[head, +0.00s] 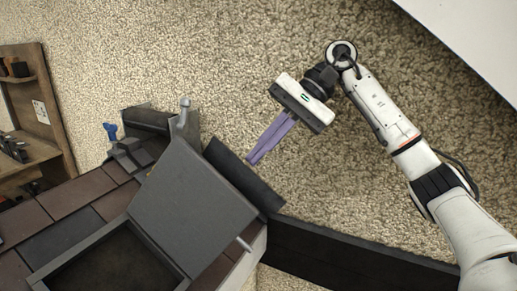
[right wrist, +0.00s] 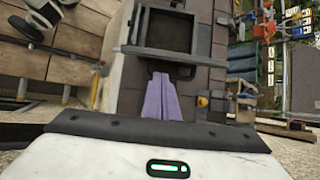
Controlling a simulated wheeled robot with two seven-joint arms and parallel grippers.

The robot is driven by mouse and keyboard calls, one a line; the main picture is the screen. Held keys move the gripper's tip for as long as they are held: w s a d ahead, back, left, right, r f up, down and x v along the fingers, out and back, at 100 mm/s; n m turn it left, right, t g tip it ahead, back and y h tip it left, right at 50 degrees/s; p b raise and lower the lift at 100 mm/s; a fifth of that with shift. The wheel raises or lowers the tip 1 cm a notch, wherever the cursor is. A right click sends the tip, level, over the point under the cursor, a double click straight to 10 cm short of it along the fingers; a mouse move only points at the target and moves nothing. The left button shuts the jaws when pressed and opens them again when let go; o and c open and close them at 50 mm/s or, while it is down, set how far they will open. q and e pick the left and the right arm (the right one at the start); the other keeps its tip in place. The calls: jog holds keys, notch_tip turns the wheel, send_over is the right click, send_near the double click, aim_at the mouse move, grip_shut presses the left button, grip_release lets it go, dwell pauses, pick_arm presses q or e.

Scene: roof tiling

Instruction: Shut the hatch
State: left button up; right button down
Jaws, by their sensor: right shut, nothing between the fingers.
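The hatch has a dark grey lid (head: 192,207) that stands open, raised at the side of its square frame (head: 62,266). The dark opening shows below and left of the lid in the head view. The hatch frame (right wrist: 126,30) also shows near the top of the right wrist view. My right gripper (head: 252,160) has purple fingers pressed together with nothing between them. In the head view its fingertips are up and right of the lid, by a dark ridge piece; I cannot tell whether they touch it. My left gripper is not in view.
Brown and grey roof tiles (head: 68,198) surround the hatch. A dark ridge piece (head: 243,176) lies just right of the lid. A blue-handled tool (head: 110,131) is at the roof's left. A wooden shelf (head: 35,125) stands far left. The pebbly ground above is clear.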

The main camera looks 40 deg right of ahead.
jog(key=x, duration=0.6)
jog(key=shift+a+f, duration=0.25)
jog(key=shift+a, duration=0.05)
